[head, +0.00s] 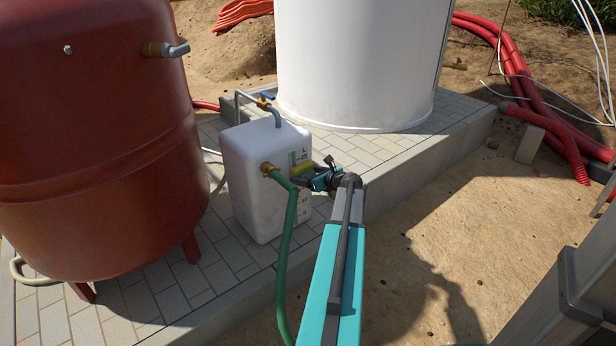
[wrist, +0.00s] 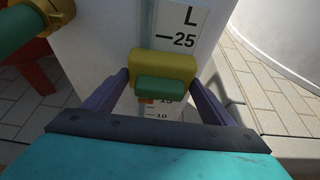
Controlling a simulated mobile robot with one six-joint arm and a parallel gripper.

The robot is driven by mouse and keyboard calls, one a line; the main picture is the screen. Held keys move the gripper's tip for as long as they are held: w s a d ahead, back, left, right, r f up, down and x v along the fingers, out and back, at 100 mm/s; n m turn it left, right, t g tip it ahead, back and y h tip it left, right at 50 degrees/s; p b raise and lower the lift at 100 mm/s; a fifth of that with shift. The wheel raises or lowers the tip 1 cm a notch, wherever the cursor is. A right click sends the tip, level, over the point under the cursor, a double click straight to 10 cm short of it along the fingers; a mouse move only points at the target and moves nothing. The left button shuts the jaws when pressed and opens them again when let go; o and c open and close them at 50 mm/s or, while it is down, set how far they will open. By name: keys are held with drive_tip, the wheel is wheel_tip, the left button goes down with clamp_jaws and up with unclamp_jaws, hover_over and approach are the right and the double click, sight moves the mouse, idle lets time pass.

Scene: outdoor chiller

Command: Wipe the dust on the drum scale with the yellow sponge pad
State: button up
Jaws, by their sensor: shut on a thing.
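The white drum (head: 250,170) stands upright on the paved slab. Its scale (head: 299,157) is a pale vertical strip on the right face; in the wrist view the scale (wrist: 184,18) shows "L", 25, and lower marks 15 and 10. My gripper (wrist: 160,82) has its purple fingers shut on the green grip of the yellow sponge pad (wrist: 163,65). The pad is in front of the scale between 25 and 15 and hides that part. It looks close to or against the face; I cannot tell if it touches. I cannot make out dust clearly.
A green hose (head: 286,260) runs from a brass fitting on the drum, left of my arm. A red tank (head: 95,150) stands at left, a large white tank (head: 360,60) behind. Bare sandy ground (head: 430,220) lies open at right.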

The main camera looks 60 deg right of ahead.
drive_tip(key=shift+d, duration=0.1)
drive_tip(key=shift+s+d+p, duration=0.35)
drive_tip(key=shift+d+p, duration=0.15)
drive_tip(key=shift+d, duration=0.45)
drive_tip(key=shift+s+d+p, duration=0.3)
drive_tip(key=shift+d+p, duration=0.15)
drive_tip(key=shift+d, duration=0.45)
drive_tip(key=shift+w+r+p, duration=0.1)
drive_tip(key=shift+w+p, duration=0.05)
drive_tip(key=shift+p, duration=0.3)
drive_tip(key=shift+w+a+p, duration=0.3)
drive_tip(key=shift+a, duration=0.7)
drive_tip(key=shift+w+a+p, duration=0.25)
drive_tip(key=shift+a, duration=0.7)
drive_tip(key=shift+s, duration=0.1)
drive_tip(key=shift+s+a+p, duration=0.1)
drive_tip(key=shift+s+a, duration=0.2)
drive_tip(key=shift+s, duration=0.65)
drive_tip(key=shift+s+a+p, duration=0.15)
drive_tip(key=shift+s+a, duration=0.15)
drive_tip(key=shift+s, duration=0.6)
drive_tip(key=shift+s+a+p, duration=0.1)
drive_tip(key=shift+s+a, duration=0.2)
drive_tip(key=shift+s, duration=0.65)
drive_tip(key=shift+s, duration=0.1)
drive_tip(key=shift+s+a+p, duration=0.25)
drive_tip(key=shift+s, duration=0.4)
drive_tip(key=shift+s+a+p, duration=0.25)
drive_tip(key=shift+s, duration=0.4)
